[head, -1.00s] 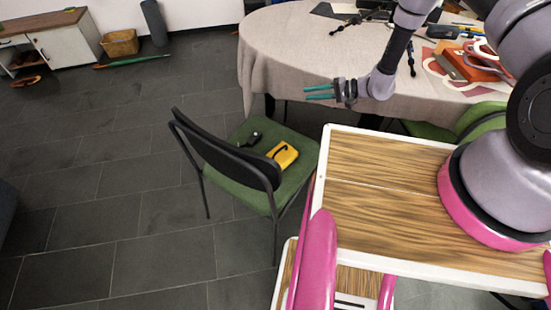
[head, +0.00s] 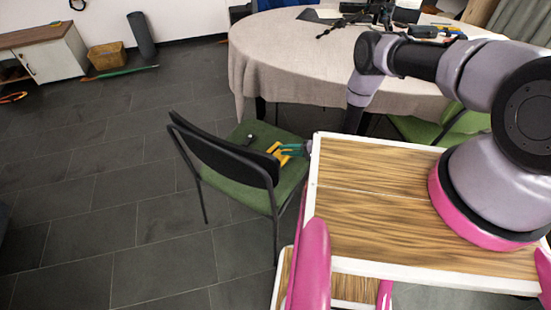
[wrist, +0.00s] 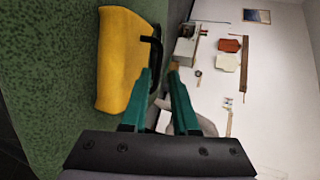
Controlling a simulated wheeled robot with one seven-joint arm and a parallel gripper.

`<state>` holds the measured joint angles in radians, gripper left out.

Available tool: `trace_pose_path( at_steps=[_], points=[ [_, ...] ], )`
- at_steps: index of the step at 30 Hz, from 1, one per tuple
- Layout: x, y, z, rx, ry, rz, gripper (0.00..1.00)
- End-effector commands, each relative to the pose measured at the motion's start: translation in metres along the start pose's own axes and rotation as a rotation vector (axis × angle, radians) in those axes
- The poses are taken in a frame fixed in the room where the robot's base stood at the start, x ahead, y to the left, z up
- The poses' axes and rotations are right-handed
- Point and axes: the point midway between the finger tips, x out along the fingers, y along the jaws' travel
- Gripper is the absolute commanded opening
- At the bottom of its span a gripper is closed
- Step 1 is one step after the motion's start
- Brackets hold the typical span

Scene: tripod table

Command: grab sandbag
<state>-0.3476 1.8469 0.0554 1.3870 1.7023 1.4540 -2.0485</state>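The yellow sandbag (head: 276,153) with a black handle lies on the green seat of the chair (head: 262,182). In the wrist view the sandbag (wrist: 122,60) fills the left part, with its black handle (wrist: 155,48) on its right side. My gripper (head: 286,150) is low over the seat, at the sandbag's right side, and partly covers it in the head view. In the wrist view its teal fingers (wrist: 161,72) stand apart with a gap between them. The left fingertip is close to the handle; I cannot tell whether it touches.
The chair's black backrest (head: 222,150) stands left of the sandbag. A round table with a beige cloth (head: 290,65) is behind. My wooden-topped base is close on the right. A small dark object (head: 248,139) lies on the seat. Floor at left is clear.

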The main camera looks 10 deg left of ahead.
Motion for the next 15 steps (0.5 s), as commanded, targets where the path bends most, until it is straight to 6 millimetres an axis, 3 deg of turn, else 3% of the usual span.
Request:
trace_pose_path(
  at_steps=[9,15],
  points=[
    [0.042,0.003,-0.003,-0.003,-0.002,0.000,0.28],
    [0.052,0.003,-0.004,-0.001,-0.001,0.001,0.28]
  ],
)
